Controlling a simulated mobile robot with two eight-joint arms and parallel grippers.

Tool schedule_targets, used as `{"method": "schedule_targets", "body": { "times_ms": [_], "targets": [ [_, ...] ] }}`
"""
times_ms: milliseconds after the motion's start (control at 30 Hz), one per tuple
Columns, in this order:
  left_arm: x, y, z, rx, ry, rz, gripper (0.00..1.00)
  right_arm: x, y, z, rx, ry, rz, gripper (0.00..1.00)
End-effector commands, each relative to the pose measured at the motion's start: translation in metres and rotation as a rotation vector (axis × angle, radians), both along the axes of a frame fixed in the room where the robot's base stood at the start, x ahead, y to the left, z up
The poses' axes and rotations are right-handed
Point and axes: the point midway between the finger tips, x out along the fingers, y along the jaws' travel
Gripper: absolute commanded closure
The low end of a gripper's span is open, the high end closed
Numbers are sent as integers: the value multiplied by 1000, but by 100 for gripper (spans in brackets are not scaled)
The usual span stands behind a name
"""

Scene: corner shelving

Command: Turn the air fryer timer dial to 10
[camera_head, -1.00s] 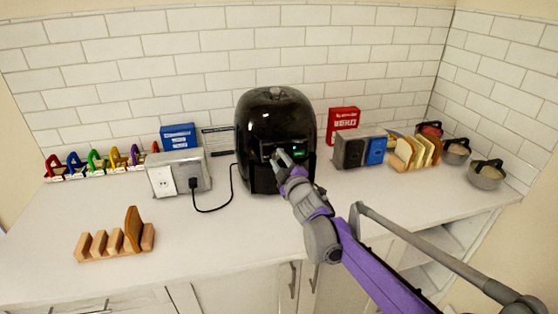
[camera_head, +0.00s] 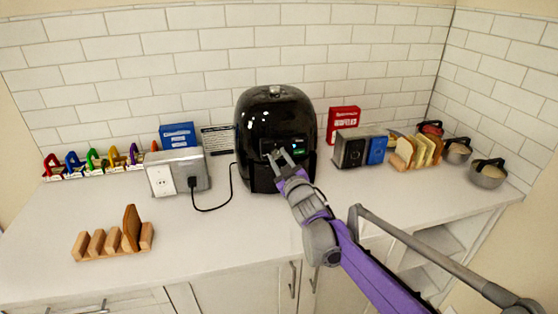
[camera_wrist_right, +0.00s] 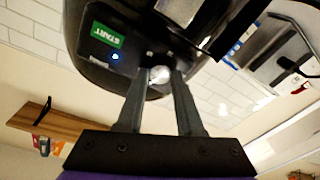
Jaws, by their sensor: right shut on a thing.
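The black air fryer (camera_head: 275,112) stands on the counter against the back wall. Its front panel has a green START label (camera_wrist_right: 107,35) and a lit blue light (camera_wrist_right: 115,57) in the right wrist view. My right gripper (camera_head: 278,155) reaches the panel from the front. In the wrist view its two fingers (camera_wrist_right: 159,72) are shut on the pale, shiny timer dial (camera_wrist_right: 158,76), one on each side. The dial's markings and pointer cannot be read; in the head view the fingers hide the dial. My left gripper is not in view.
A metal outlet box (camera_head: 178,173) with a plugged-in black cord stands left of the fryer. A similar box with black and blue fronts (camera_head: 361,150) stands right. A wooden rack (camera_head: 113,241) is at front left, and lidded pots (camera_head: 487,174) are far right. The front counter is mostly clear.

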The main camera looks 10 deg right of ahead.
Motion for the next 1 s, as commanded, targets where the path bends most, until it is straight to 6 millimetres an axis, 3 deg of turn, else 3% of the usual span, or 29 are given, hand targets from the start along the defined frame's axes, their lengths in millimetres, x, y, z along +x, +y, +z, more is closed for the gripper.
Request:
{"method": "schedule_targets", "body": {
  "times_ms": [500,1000],
  "targets": [
    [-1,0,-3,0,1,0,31,0,1,-1,400,10,1,100],
    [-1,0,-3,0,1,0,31,0,1,-1,516,13,0,100]
  ]
}}
